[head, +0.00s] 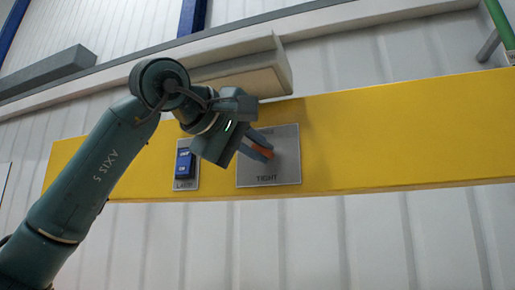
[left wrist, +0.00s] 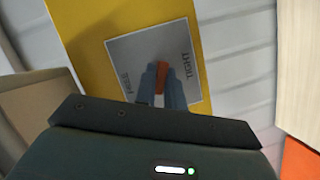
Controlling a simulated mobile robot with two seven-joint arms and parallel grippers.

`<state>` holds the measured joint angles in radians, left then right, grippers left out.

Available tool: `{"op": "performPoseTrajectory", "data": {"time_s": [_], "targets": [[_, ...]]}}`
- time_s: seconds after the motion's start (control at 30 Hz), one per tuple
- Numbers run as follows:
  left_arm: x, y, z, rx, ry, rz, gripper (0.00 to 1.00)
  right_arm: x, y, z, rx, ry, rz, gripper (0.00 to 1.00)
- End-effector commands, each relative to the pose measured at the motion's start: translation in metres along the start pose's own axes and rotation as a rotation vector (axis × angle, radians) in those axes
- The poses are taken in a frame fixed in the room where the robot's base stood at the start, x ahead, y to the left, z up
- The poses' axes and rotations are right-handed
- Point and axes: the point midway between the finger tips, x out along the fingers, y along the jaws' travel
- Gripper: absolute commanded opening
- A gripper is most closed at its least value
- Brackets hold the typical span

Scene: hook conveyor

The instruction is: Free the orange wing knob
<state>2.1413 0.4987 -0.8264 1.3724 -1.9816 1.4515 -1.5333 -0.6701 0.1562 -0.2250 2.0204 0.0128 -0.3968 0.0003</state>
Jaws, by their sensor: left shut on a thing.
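The orange wing knob (head: 262,151) sits on a grey metal plate (head: 287,170) fixed to a yellow beam. The plate reads TIGHT at its lower edge in the head view. The left wrist view shows the knob (left wrist: 161,76) and the plate (left wrist: 130,52) with TIGHT on one side and FREE on another. My left gripper (head: 262,147) comes in from the left and is shut on the knob, one finger on each side of it. The fingers hide part of the knob, so its exact angle is hard to tell. My right gripper is in neither view.
A blue rocker switch (head: 184,163) on a small plate marked LAMP is left of the knob plate. A pale box-like ledge (head: 245,75) juts out just above my left gripper. The yellow beam (head: 400,135) is bare to the right.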

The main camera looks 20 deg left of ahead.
Motion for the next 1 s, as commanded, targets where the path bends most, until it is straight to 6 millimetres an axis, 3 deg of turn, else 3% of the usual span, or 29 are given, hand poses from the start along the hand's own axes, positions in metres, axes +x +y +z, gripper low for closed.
{"op": "performPoseTrajectory", "data": {"time_s": [0.27,1.0], "targets": [[0.001,-0.004,0.001,-0.154,0.0,0.063,0.0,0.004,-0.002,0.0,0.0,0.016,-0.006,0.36],[0.002,-0.009,0.004,-0.797,0.0,0.331,0.0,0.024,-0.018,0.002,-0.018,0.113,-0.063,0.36]]}}
